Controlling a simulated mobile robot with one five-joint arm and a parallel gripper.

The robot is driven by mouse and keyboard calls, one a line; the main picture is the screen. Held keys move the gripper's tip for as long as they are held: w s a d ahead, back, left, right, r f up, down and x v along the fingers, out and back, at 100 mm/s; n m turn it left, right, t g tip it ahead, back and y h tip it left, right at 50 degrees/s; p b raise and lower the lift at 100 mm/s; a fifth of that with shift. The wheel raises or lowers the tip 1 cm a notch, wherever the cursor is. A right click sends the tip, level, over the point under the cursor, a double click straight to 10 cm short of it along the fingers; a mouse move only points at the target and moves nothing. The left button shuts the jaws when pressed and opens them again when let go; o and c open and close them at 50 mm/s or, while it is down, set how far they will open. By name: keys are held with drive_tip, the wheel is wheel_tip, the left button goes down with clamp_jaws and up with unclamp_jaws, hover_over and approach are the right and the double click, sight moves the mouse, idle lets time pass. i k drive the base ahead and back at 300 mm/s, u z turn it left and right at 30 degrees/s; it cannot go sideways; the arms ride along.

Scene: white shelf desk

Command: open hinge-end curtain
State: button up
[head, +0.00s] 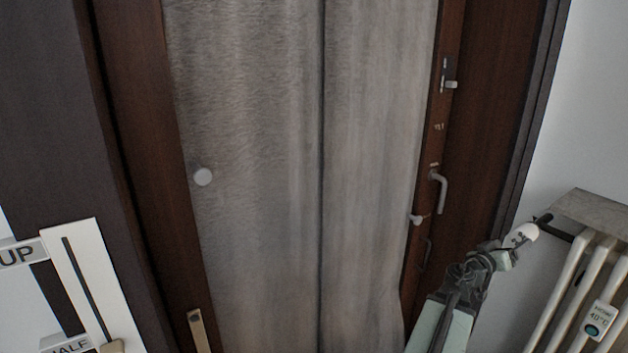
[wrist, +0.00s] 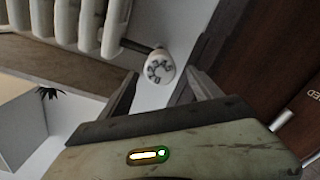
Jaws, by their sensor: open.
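Two grey curtain panels hang side by side over the dark wood door, meeting at a dark vertical line. My gripper (head: 508,250) is at the lower right, away from both curtain knobs. In the wrist view my gripper (wrist: 165,85) is open, with a white radiator valve knob (wrist: 160,68) seen between its fingers.
A ribbed radiator (head: 575,290) with a 40°C dial (head: 597,320) stands at the right, close to my gripper. A white slider panel (head: 85,275) marked UP and HALF is at the lower left. A latch (head: 449,80) sits above the door handle.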

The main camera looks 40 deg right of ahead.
sight(247, 76)
drive_tip(key=k, duration=1)
